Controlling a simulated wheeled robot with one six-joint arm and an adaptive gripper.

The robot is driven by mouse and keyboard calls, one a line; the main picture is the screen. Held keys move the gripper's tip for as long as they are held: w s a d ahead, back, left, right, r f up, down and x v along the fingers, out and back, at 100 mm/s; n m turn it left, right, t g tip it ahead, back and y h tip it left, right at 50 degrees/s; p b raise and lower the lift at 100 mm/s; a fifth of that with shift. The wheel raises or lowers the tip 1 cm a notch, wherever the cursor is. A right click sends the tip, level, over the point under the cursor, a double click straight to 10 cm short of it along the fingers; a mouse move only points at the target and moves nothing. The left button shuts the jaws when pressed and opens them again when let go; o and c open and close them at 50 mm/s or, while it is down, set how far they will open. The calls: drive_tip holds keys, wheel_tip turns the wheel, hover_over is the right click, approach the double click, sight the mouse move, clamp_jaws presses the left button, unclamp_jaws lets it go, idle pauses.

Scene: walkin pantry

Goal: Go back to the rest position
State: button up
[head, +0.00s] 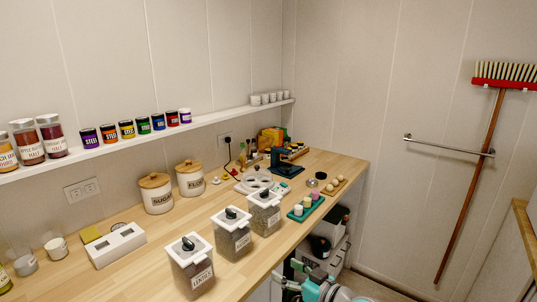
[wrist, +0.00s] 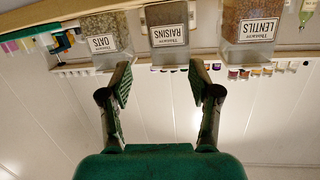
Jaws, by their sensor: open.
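My gripper (wrist: 160,82) shows in the wrist view with its two dark fingers spread apart and nothing between them. That view is upside down. Beyond the fingertips is a canister labelled RAISINS (wrist: 168,24), with an OATS canister (wrist: 104,36) to its left and a LENTILS canister (wrist: 247,26) to its right. No contact between the fingers and the canisters shows. In the head view, part of my arm is low at the counter's front edge, and the lentils canister (head: 192,268) stands to its left, lid on.
The wooden counter (head: 135,270) also holds sugar (head: 157,194) and flour (head: 190,179) jars, a green tray (head: 306,208) and a dark blue device (head: 287,160). A wall shelf (head: 105,146) carries small tins. A broom (head: 470,185) and rail (head: 448,146) are at right.

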drive_tip(key=s+d+f+m+t+h, duration=0.1)
drive_tip(key=s+d+f+m+h, duration=0.3)
drive_tip(key=s+f, duration=0.65)
drive_tip(key=s+d+f+m+t+h, duration=0.1)
drive_tip(key=s+d+f+m+h, duration=0.3)
drive_tip(key=s+f, duration=0.7)
drive_tip(key=s+d+r+h, duration=0.1)
drive_tip(key=s+d+r, duration=0.1)
drive_tip(key=s, duration=0.8)
drive_tip(key=s+d+r+h, duration=0.2)
drive_tip(key=s, duration=0.7)
drive_tip(key=s+r+t, duration=0.1)
drive_tip(key=s+r, duration=0.8)
drive_tip(key=s, duration=0.3)
drive_tip(key=shift+s+d, duration=0.2)
drive_tip(key=shift+d, duration=0.25)
